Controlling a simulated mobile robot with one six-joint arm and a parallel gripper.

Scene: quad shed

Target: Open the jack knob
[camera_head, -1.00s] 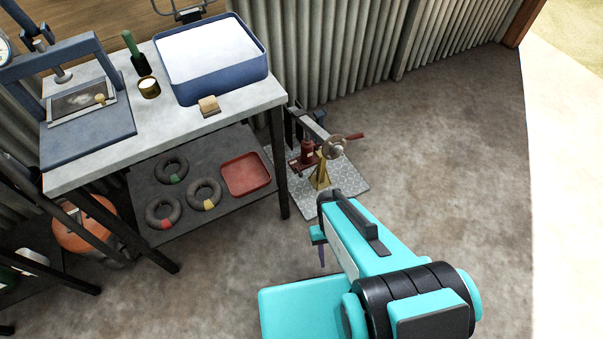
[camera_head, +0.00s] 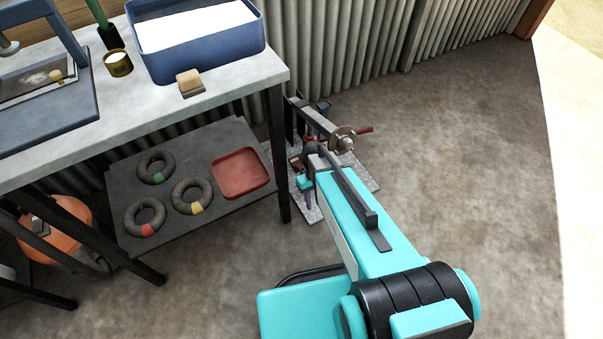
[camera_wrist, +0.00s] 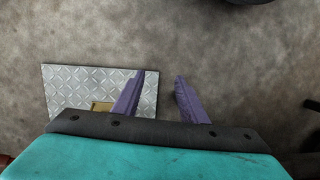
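A jack stand with a dark beam (camera_head: 318,122) stands on a metal tread plate (camera_head: 368,180) beside the bench leg. It carries a round metal hub (camera_head: 342,139) with a red handle (camera_head: 364,129). Red jack parts (camera_head: 295,163) show beside my arm, which hides the rest. I cannot make out the jack knob. My gripper (camera_wrist: 158,88) has two purple fingers, clearly apart with nothing between them. In the wrist view it hangs over the right edge of the tread plate (camera_wrist: 75,82), with a brass piece (camera_wrist: 101,106) partly hidden below the left finger.
A bench (camera_head: 220,88) with a blue tray (camera_head: 205,64) stands left. Its lower shelf (camera_head: 118,178) holds several dark rings and a red tray (camera_head: 240,174). The bench leg (camera_head: 279,160) is close to the jack. A corrugated wall (camera_head: 345,50) stands behind. The floor to the right (camera_head: 470,150) is clear.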

